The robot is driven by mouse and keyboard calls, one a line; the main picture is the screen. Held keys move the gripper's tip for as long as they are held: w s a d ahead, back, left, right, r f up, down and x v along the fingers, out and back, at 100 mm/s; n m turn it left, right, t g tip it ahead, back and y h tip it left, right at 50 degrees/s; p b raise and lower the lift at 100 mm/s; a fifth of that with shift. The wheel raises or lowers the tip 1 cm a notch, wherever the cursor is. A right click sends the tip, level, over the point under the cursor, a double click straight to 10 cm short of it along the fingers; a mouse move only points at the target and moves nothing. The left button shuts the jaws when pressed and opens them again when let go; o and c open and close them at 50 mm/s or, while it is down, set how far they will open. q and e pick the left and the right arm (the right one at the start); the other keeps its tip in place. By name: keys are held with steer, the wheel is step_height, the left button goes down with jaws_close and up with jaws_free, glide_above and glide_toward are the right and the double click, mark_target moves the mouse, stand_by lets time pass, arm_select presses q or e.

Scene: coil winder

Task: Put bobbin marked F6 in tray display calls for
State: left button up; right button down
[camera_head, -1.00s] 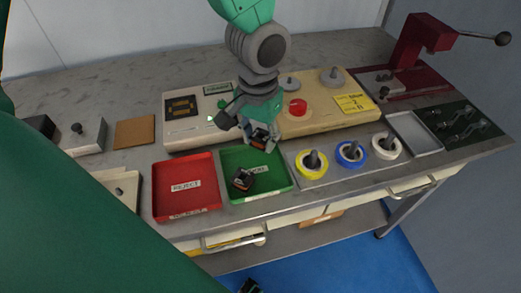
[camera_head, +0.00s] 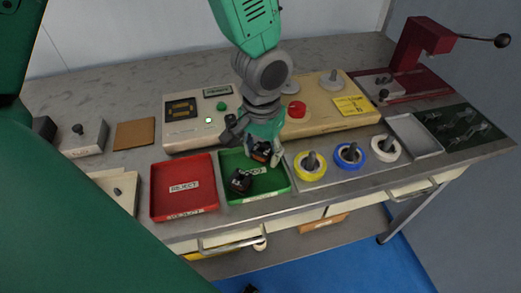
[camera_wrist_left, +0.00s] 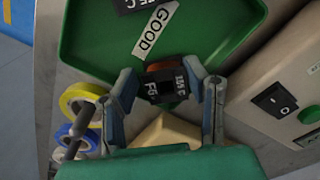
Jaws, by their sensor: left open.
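My left gripper (camera_head: 262,150) is over the back right part of the green tray (camera_head: 226,197), which bears a GOOD label. Its fingers are open on either side of a dark bobbin (camera_wrist_left: 166,86) that shows an F-mark, likely F6, and 155 C in the left wrist view. The frames do not show clearly whether this bobbin rests on the tray floor. A second dark bobbin (camera_head: 241,181) lies in the green tray, front left of the gripper. The red REJECT tray (camera_head: 184,208) is empty. The small display (camera_head: 218,90) on the winder is unreadable. My right gripper is not in view.
The beige winder (camera_head: 190,137) stands close behind the trays. Yellow (camera_head: 310,165), blue (camera_head: 350,155) and white (camera_head: 386,147) spools stand to the right. A grey tray (camera_head: 415,137) and a red press (camera_head: 425,50) are farther right.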

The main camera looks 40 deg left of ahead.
arm_select(q)
steer(key=shift+d+r, duration=0.15)
steer(key=shift+r, duration=0.1)
step_height(320, 180, up, 12)
steer(key=p, duration=0.3)
steer(key=shift+a+f, duration=0.15)
steer(key=shift+a, duration=0.25)
